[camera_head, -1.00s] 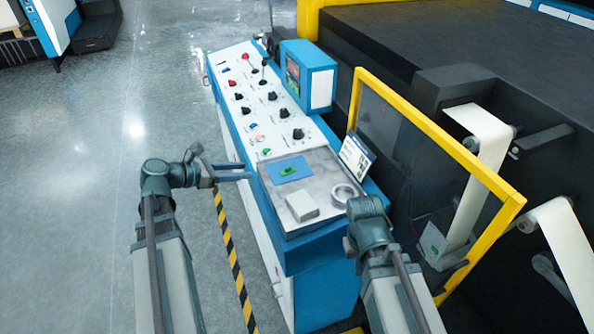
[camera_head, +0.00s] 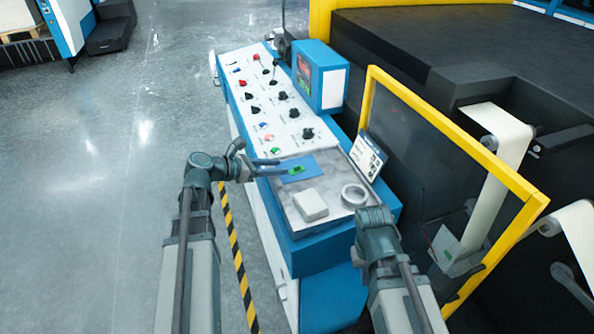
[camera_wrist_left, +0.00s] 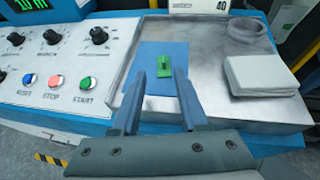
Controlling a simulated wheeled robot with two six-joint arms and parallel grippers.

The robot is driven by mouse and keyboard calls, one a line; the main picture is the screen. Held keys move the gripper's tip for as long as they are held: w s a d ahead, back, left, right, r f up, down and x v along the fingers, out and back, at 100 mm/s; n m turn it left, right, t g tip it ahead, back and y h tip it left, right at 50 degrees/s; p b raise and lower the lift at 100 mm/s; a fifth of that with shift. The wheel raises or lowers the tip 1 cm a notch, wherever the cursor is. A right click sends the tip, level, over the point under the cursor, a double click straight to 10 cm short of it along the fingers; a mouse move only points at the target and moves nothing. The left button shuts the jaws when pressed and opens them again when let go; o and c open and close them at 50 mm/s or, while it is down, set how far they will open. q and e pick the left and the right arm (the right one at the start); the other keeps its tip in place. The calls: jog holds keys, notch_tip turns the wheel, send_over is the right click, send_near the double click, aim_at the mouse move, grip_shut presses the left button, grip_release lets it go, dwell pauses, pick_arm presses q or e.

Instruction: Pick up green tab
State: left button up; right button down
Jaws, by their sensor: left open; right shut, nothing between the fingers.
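The green tab (camera_head: 297,170) lies on a blue mat (camera_head: 313,168) on the metal tray of the control console. In the left wrist view, the green tab (camera_wrist_left: 167,77) shows on the blue mat (camera_wrist_left: 150,58), in line with the gap between my fingertips. My left gripper (camera_head: 272,167) is open and empty, its fingers pointing at the tab from the left, with the tips over the near part of the mat. The gripper also shows in the wrist view (camera_wrist_left: 160,78). My right gripper (camera_head: 373,217) is beside the console's near right corner, its fingers hard to make out.
Buttons and knobs cover the panel (camera_head: 263,100) beyond. A yellow-framed guard (camera_head: 455,140) stands to the right.

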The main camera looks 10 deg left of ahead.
aim_at(294, 168)
pick_arm(q)
jog(key=b+x, duration=0.1)
jog(key=x, duration=0.4)
jog(key=shift+s+d+f+b, duration=0.1)
jog(key=shift+s+d+b, duration=0.1)
jog(key=shift+b, duration=0.2)
grip_shut()
